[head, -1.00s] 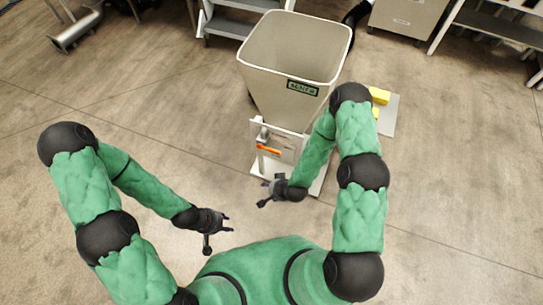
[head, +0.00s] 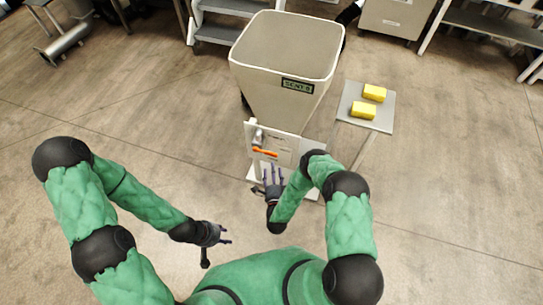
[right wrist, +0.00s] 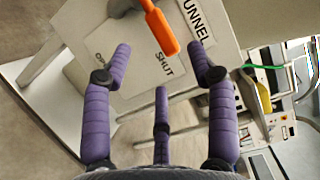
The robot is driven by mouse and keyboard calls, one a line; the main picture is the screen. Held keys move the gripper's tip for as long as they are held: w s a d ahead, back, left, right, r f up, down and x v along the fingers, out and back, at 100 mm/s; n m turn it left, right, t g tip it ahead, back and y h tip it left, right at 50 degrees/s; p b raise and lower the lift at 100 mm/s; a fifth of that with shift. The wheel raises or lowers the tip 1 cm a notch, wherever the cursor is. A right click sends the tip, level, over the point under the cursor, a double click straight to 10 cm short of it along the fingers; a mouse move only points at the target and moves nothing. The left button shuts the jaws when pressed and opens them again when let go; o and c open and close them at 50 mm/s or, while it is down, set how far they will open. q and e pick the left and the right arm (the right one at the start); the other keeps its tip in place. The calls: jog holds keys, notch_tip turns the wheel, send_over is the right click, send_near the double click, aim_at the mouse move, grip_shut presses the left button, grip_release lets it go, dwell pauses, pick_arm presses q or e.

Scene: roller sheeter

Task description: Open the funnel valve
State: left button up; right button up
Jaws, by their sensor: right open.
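The funnel (head: 285,75) is a large beige hopper standing upright on a white stand in the head view. On the front of the stand is a white plate with the orange valve handle (head: 265,153). In the right wrist view the orange handle (right wrist: 162,32) lies near the "SHUT" lettering on the plate (right wrist: 135,75). My right gripper (head: 273,178) is open and empty just below and in front of the handle, apart from it; its purple fingers (right wrist: 160,75) spread toward the plate. My left gripper (head: 222,235) is at the lower left, away from the funnel, seemingly with fingers apart.
A grey platform (head: 347,104) with two yellow blocks (head: 364,111) stands right of the funnel. Grey steps (head: 220,35) and a cabinet (head: 398,18) are behind. Blurred equipment (right wrist: 265,110) shows at the right in the wrist view.

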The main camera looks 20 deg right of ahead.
aim_at(272, 156)
jog(key=shift+b+x, duration=1.3)
jog(key=shift+x, duration=2.95)
grip_shut()
